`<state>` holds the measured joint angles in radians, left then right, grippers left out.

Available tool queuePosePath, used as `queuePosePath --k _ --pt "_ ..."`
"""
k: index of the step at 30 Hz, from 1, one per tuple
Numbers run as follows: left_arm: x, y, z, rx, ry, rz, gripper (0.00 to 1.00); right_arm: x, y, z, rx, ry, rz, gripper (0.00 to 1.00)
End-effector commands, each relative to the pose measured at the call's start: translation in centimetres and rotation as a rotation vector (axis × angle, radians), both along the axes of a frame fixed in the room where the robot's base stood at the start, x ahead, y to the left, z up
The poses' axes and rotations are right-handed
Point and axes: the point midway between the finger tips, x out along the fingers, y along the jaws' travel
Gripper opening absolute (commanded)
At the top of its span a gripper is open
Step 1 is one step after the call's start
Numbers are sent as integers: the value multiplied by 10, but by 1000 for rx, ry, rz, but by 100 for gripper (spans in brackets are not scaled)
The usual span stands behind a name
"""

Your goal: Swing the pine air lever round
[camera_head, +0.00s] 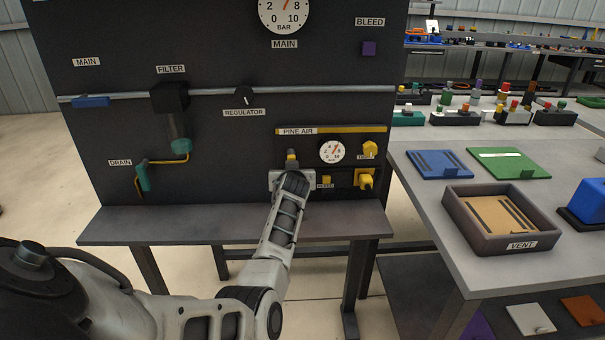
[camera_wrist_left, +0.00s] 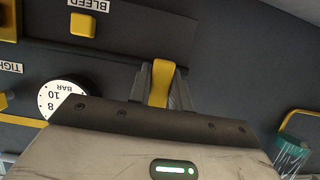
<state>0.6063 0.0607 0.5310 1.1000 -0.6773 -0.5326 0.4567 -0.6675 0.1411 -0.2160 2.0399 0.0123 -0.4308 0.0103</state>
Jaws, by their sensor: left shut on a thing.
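The pine air lever (camera_head: 291,156) is a small yellow handle on the dark pine air panel (camera_head: 302,142), left of its small gauge. My left gripper (camera_head: 290,176) is at the lever, and its arm hides part of the panel below. In the left wrist view, the fingers of my left gripper (camera_wrist_left: 160,88) are shut on the yellow lever (camera_wrist_left: 161,82), which shows between them. The lever's pivot is hard to make out. My right gripper is not in view.
The small pine air gauge (camera_head: 332,152) is right of the lever. Yellow fittings (camera_head: 364,179) and a small yellow bleed button (camera_head: 326,181) sit close by. A grey shelf (camera_head: 225,224) juts out below. A table with a vent tray (camera_head: 502,244) stands right.

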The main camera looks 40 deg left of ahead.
Motion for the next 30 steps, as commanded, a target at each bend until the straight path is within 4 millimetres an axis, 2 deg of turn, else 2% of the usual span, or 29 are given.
queuePosePath --k 12,13,15,25,30 --pt "-1 3 3 14 3 1 0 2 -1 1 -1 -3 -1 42" --pt "-1 3 3 14 3 1 25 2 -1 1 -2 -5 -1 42" --pt "-1 3 3 13 3 2 42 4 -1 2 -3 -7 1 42" --pt "-1 0 3 8 4 1 42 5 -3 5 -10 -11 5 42" --pt "-6 -16 14 6 4 -4 42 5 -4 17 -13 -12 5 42"
